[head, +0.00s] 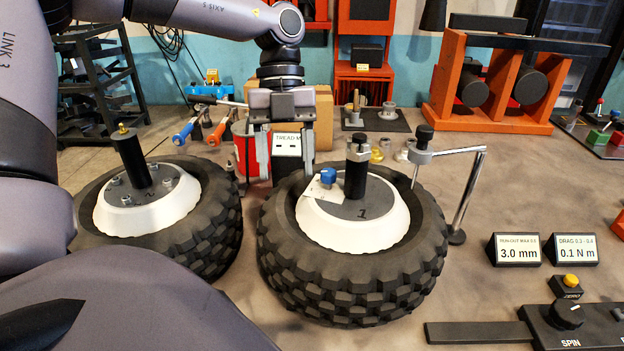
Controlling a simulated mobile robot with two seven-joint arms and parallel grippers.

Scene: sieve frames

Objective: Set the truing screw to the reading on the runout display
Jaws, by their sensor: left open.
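The runout display (516,250) stands at the right and reads 3.0 mm. A blue knob (328,176), which looks like the truing screw, sits on a small white plate on the white hub of the wheel marked 1 (350,290). The setting of the knob is too small to read. My right gripper is not in view.
A drag display (576,250) reads 0.1 N m. A bent metal gauge arm (470,180) stands beside wheel 1, and a dark post (357,165) rises from its hub. A second wheel (205,235) is at the left. A spin control (566,315) is at the lower right.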

